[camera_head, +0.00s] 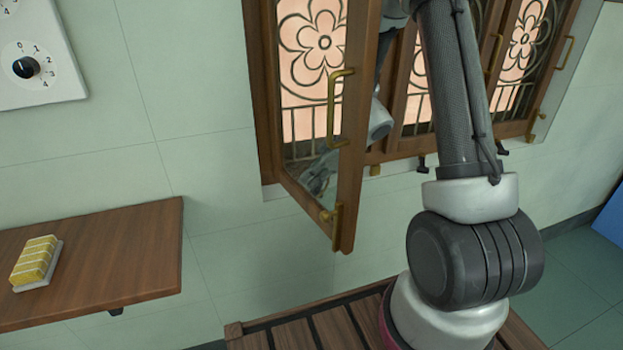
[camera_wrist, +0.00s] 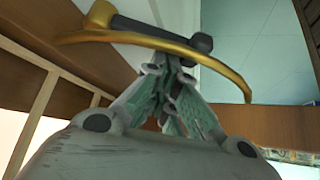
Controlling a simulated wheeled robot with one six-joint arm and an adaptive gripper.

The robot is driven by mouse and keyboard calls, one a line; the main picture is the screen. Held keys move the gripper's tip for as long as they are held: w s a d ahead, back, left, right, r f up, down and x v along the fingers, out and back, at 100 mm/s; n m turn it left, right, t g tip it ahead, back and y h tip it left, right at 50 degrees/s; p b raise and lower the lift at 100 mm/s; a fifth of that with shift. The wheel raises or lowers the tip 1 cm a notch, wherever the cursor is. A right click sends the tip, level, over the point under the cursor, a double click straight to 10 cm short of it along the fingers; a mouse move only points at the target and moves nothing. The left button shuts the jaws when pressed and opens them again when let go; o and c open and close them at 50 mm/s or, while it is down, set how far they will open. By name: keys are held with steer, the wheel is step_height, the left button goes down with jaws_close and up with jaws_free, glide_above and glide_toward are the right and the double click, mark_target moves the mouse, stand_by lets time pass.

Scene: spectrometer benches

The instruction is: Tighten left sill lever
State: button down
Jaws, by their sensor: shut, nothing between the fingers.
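In the wrist view a dark lever-like piece (camera_wrist: 150,32) with a rounded end lies just beyond my fingertips, beside a curved brass bar (camera_wrist: 225,62). I cannot tell whether it is the left sill lever or whether my fingers touch it. My gripper (camera_wrist: 172,68) is shut and empty, its fingertips close to the bar. In the head view my gripper (camera_head: 321,178) shows dimly through the glass of the open casement. Two small black levers, one nearer (camera_head: 422,164) and one farther right (camera_head: 502,148), stand along the window's lower edge.
The open casement (camera_head: 350,190) juts into the room, with a brass pull handle (camera_head: 336,108) and a brass catch (camera_head: 336,218). A wooden shelf (camera_head: 120,265) with a yellow sponge-like block (camera_head: 35,260) is at left. A slatted wooden bench (camera_head: 290,335) lies below.

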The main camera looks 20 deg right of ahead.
steer(key=n+g, duration=0.1)
steer(key=s+d+n+g, duration=0.1)
steer(key=n, duration=0.1)
steer(key=shift+d+y, duration=0.25)
steer(key=shift+y, duration=0.15)
steer(key=d+n+g, duration=0.1)
steer(key=d, duration=0.1)
steer(key=s+d+n+g, duration=0.1)
steer(key=d+n, duration=0.1)
steer(key=shift+s, duration=0.1)
steer(key=shift+a, duration=0.15)
steer(key=shift+w+a, duration=0.4)
steer(key=shift+w, duration=0.25)
